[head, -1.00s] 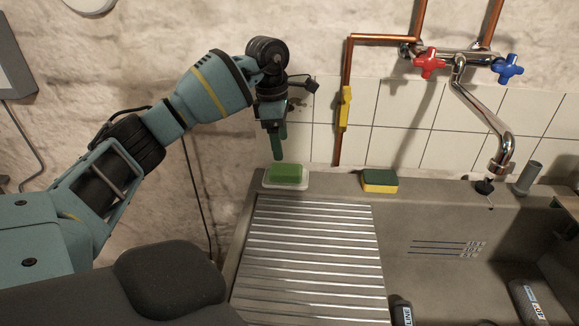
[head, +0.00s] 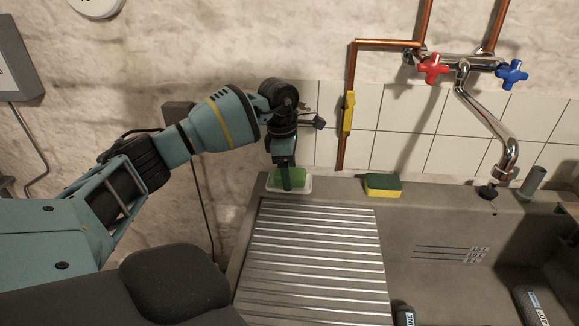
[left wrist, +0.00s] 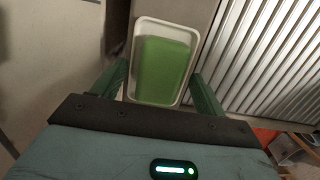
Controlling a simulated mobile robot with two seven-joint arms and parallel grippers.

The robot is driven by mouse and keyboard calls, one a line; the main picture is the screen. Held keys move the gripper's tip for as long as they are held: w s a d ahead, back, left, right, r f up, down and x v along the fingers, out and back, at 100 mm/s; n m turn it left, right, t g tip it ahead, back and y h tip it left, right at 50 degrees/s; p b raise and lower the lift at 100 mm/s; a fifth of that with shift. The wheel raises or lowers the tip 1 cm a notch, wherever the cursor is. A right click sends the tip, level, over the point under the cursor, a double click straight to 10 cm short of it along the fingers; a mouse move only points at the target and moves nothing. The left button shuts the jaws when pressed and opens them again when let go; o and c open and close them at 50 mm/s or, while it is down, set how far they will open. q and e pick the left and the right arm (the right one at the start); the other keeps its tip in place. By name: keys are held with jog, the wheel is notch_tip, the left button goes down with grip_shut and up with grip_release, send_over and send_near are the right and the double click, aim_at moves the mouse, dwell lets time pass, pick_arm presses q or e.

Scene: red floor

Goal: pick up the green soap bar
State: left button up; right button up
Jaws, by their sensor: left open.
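The green soap bar (left wrist: 162,68) lies in a white dish (left wrist: 140,28) at the back left corner of the sink unit. In the head view the soap (head: 274,177) is partly hidden behind my left gripper (head: 287,186). My left gripper points down at the dish. In the left wrist view its two green fingers (left wrist: 160,88) are open, one on each side of the dish, with the soap between them. I cannot tell whether the fingers touch the dish. My right gripper is not in view.
A yellow and green sponge (head: 383,186) lies on the back ledge to the right. A tap (head: 500,150) and copper pipes (head: 350,75) are on the wall. The ribbed drainboard (head: 312,260) is clear. Bottles (head: 530,305) stand in the basin area.

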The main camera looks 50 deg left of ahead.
pick_arm(q)
jog(key=c, duration=1.1)
jog(key=shift+c, duration=0.2)
jog(key=shift+r, duration=0.2)
jog(key=shift+r, duration=0.6)
notch_tip(320, 180, up, 2)
jog(key=shift+s+d+r, duration=0.1)
jog(key=shift+s, duration=0.05)
jog(key=s+d, duration=0.4)
jog(key=s, duration=0.2)
jog(key=s+d+r+b, duration=0.1)
jog(key=s+d, duration=0.3)
jog(key=s, duration=0.3)
jog(key=shift+d, duration=0.3)
jog(key=shift+r, duration=0.1)
